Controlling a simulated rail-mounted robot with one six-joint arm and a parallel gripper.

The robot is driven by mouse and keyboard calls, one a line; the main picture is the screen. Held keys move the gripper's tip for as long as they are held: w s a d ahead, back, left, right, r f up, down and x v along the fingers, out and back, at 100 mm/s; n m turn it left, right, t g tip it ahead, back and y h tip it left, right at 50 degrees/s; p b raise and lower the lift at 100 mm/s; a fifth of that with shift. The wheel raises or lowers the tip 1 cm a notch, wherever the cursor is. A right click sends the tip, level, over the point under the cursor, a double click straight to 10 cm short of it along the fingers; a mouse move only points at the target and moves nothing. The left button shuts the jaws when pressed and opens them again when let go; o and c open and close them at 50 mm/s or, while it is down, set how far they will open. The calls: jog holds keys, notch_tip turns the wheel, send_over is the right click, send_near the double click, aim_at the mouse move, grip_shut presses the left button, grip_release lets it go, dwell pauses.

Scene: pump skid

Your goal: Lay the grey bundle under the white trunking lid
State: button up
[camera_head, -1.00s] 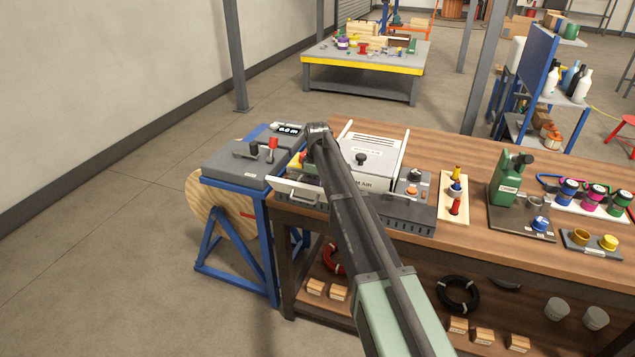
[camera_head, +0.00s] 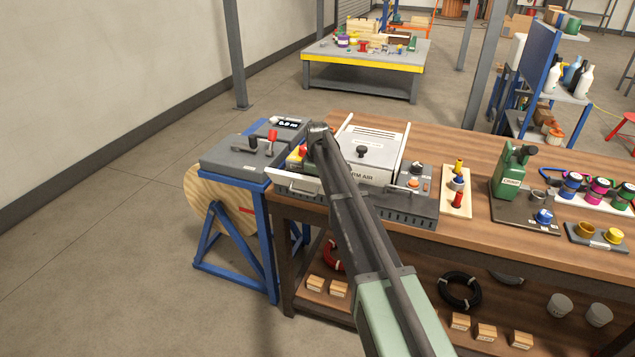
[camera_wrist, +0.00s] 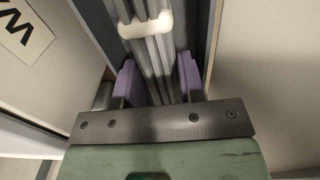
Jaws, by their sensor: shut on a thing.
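The grey bundle (camera_wrist: 151,62) shows in the wrist view as several parallel grey strands with a white band around them. My gripper (camera_wrist: 158,84) is shut on it, a purple pad on each side. The bundle runs away from the gripper between two upright walls; whether it rests on a floor there I cannot tell. In the head view my arm hides the gripper and bundle, over the left end of the warm air unit (camera_head: 372,152). A white panel with a handle (camera_head: 297,184) stands at that unit's front left. I cannot make out for certain which part is the white trunking lid.
A grey-topped blue stand (camera_head: 238,152) with levers and a display adjoins the bench on the left. Right of the unit stand a peg board (camera_head: 457,192) and a green press (camera_head: 510,175). The bench top behind the press is clear.

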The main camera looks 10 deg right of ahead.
jog(key=shift+f+b, duration=0.85)
jog(key=shift+f, duration=0.1)
jog(key=o, duration=0.9)
notch_tip(320, 180, up, 11)
jog(key=p, duration=1.1)
jog(key=shift+r, duration=0.1)
jog(key=shift+f, duration=0.2)
